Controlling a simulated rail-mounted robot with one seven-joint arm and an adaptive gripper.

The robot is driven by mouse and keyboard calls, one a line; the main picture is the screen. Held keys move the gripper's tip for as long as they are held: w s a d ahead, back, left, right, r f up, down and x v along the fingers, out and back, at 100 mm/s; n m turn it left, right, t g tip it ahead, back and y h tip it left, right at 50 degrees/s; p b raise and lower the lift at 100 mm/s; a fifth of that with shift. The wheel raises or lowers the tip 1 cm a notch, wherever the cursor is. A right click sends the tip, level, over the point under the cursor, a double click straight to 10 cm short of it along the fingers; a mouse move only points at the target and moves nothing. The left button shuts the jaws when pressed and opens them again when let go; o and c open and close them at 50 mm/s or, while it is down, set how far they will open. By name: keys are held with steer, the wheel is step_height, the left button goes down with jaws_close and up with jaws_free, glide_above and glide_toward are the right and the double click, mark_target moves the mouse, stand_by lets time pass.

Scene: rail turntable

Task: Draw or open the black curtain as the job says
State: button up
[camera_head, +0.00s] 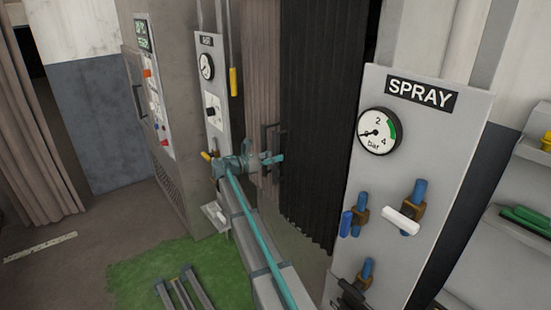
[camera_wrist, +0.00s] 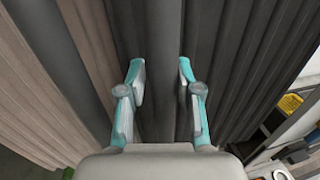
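The black curtain (camera_head: 322,120) hangs in dark vertical folds in the middle of the head view, left of the SPRAY panel. Its folds also fill the right half of the wrist view (camera_wrist: 240,60). A dark upright handle (camera_head: 265,150) stands near its left edge, in front of a brown curtain. My gripper (camera_head: 281,158) is at this handle. In the wrist view my gripper (camera_wrist: 159,72) has its teal fingers spread, with a dark upright bar (camera_wrist: 162,40) between them. I cannot tell whether the fingers touch the bar.
The SPRAY panel (camera_head: 468,135) with a gauge and several valves stands close on the right. A grey control cabinet (camera_head: 180,110) and a smaller gauge panel (camera_head: 211,75) stand left of my gripper. Brown curtains (camera_head: 30,120) hang at far left. Green floor (camera_head: 140,268) lies at lower left.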

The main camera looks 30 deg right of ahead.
steer(key=shift+o, duration=1.2)
steer(key=shift+w, duration=0.15)
steer(key=shift+o, duration=0.2)
steer(key=shift+a, duration=0.1)
steer(key=a, duration=1.2)
